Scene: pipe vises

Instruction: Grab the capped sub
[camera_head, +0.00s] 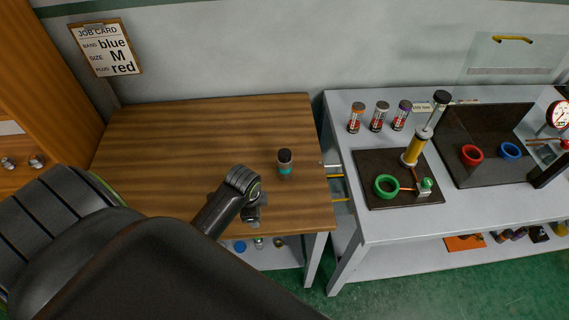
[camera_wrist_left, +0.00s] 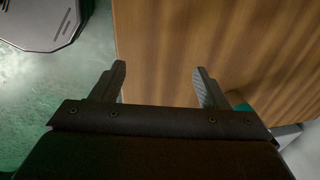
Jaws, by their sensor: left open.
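The capped sub (camera_head: 285,162), a small upright cylinder with a black cap and a teal band near its bottom, stands on the wooden table right of the middle. My left gripper (camera_wrist_left: 159,78) is open and empty in the left wrist view, its fingers apart over the table's edge. In the head view my left arm reaches in from the lower left and its wrist is left of and nearer than the sub, apart from it. A teal patch (camera_wrist_left: 239,101) shows partly behind the right finger; I cannot tell whether it is the sub. My right gripper is not in view.
The wooden table (camera_head: 180,135) is otherwise clear. A job card (camera_head: 106,48) reads blue, M, red. The white bench (camera_head: 380,230) at the right holds several small cans, a green ring (camera_head: 386,186), a red ring (camera_head: 471,155) and a blue ring (camera_head: 510,150).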

